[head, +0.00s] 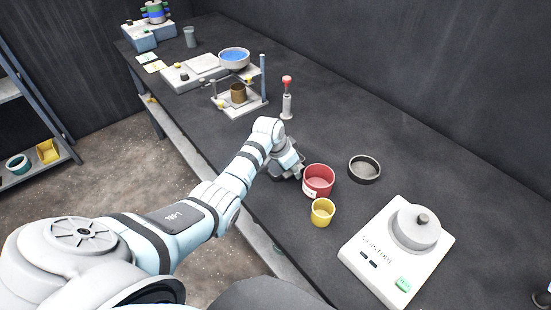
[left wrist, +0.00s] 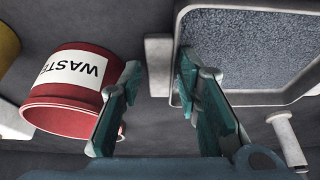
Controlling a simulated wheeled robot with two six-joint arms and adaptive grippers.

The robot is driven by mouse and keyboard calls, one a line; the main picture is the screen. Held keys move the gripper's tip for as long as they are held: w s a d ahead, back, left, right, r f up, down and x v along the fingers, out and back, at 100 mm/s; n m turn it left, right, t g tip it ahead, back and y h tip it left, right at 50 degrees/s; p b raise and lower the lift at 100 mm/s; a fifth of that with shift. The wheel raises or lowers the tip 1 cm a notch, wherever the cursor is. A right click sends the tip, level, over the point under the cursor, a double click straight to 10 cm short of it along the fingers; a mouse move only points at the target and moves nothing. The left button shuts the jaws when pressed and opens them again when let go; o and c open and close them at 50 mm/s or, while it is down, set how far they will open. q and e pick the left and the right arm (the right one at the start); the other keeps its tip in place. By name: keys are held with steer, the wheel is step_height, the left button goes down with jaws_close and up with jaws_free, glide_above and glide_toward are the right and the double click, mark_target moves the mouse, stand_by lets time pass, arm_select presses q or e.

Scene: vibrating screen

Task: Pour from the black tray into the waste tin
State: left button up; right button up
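The waste tin (head: 318,181) is red and upright on the bench. In the left wrist view the tin (left wrist: 70,115) shows its WASTE label at the left. My left gripper (head: 286,172) is just left of the tin, low over the bench. In the left wrist view its teal fingers (left wrist: 158,100) are apart with nothing gripped. A square tray (left wrist: 250,99) with a pale rim and grey speckled contents lies to their right. Its pale side tab (left wrist: 158,66) shows between the fingers, apparently beyond them. I cannot make out this tray in the head view.
A yellow cup (head: 322,212) stands close in front of the tin. A dark round dish (head: 364,169) is to its right, and a white scale (head: 395,250) nearer. A red-topped post (head: 287,97) and a small stand (head: 238,100) are farther back. Bare bench lies along the back wall.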

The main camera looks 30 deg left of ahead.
arm_select(q)
steer(key=shift+w, duration=0.1)
jaws_close()
